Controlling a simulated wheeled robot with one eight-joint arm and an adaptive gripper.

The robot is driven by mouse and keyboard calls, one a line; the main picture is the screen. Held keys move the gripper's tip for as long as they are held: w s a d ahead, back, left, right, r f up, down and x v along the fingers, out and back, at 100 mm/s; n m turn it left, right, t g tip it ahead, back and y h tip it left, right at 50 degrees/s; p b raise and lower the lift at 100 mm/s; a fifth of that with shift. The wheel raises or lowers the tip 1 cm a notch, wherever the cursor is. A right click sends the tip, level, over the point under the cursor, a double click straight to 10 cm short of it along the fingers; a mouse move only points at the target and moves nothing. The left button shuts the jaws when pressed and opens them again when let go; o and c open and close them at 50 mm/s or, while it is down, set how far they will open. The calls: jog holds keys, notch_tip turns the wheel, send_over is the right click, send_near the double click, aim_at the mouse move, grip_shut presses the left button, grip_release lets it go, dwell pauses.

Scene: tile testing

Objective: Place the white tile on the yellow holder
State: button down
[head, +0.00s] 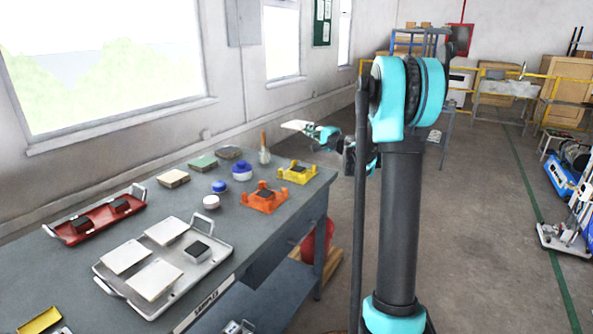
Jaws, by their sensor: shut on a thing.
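My gripper (316,130) is at the end of my teal and black arm, above the far end of the bench. It is shut on a white tile (296,125), which sticks out to the left of the fingers and looks nearly flat. The fingertips are small and partly hidden.
A metal tray (218,263) holds several white tiles and a dark block. An orange holder (264,199) stands nearer than the yellow one. A red tray (75,231), blue-lidded jars (242,172) and a bottle with a brush (264,155) also stand on the bench.

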aim_at(308, 179)
jog(key=shift+y, duration=0.3)
notch_tip(308, 179, down, 19)
jog(key=shift+s, duration=0.1)
jog(key=c, duration=2)
grip_release()
jog(key=shift+o, duration=0.3)
